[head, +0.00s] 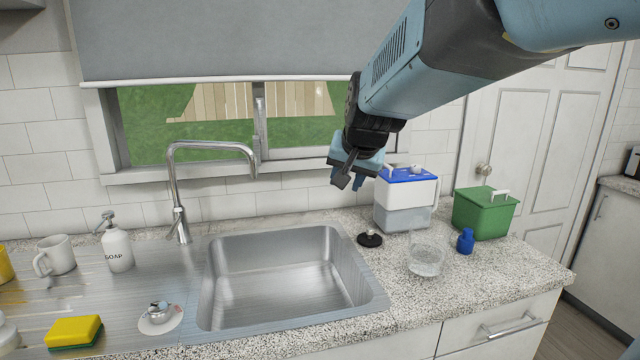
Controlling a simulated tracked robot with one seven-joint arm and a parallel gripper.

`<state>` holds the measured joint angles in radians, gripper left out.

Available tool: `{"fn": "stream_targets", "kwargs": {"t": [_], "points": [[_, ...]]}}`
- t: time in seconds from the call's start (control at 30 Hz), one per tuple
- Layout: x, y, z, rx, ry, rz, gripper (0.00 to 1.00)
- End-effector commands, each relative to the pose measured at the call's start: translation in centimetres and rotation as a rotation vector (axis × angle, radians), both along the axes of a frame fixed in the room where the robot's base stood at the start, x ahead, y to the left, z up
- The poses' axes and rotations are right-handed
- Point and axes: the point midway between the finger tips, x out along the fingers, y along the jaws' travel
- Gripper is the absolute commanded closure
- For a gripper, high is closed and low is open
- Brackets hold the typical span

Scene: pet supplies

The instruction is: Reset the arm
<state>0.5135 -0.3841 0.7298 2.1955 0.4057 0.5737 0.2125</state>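My gripper (353,181) is at the end of my blue-grey arm, raised in the air in front of the window's right side. It points downward above the back right corner of the sink. It appears to hold nothing. Its fingers are small and partly overlap in this view, so I cannot tell how far apart they are. A white and blue container (405,198) stands on the counter to the right of the gripper, and its top left part is close to the fingers in the picture.
The steel sink (215,290) is empty, with a tall faucet (172,180) behind it. A black stopper (370,239), a glass (426,258), a blue bottle (465,241) and a green bin (484,212) stand right. A soap bottle (117,248), mug (58,256) and yellow sponge (73,331) are left.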

Motion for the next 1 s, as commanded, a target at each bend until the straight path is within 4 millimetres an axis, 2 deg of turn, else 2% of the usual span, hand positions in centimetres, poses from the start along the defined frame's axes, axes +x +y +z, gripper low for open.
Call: {"fn": "stream_targets", "kwargs": {"t": [0.03, 0.4, 0.6, 0.8, 1.0], "points": [[-1.7, -1.2, 0.1, -0.038, 0.003, 0.009, 0.62], [-13.0, -11.6, -0.9, -0.218, 0.082, 0.070, 0.62], [-17.9, -16.0, -2.5, -0.247, 0.132, 0.114, 0.62], [-20.1, -17.9, -3.7, -0.252, 0.160, 0.139, 0.62], [-20.3, -18.1, -3.8, -0.253, 0.164, 0.143, 0.62]]}}
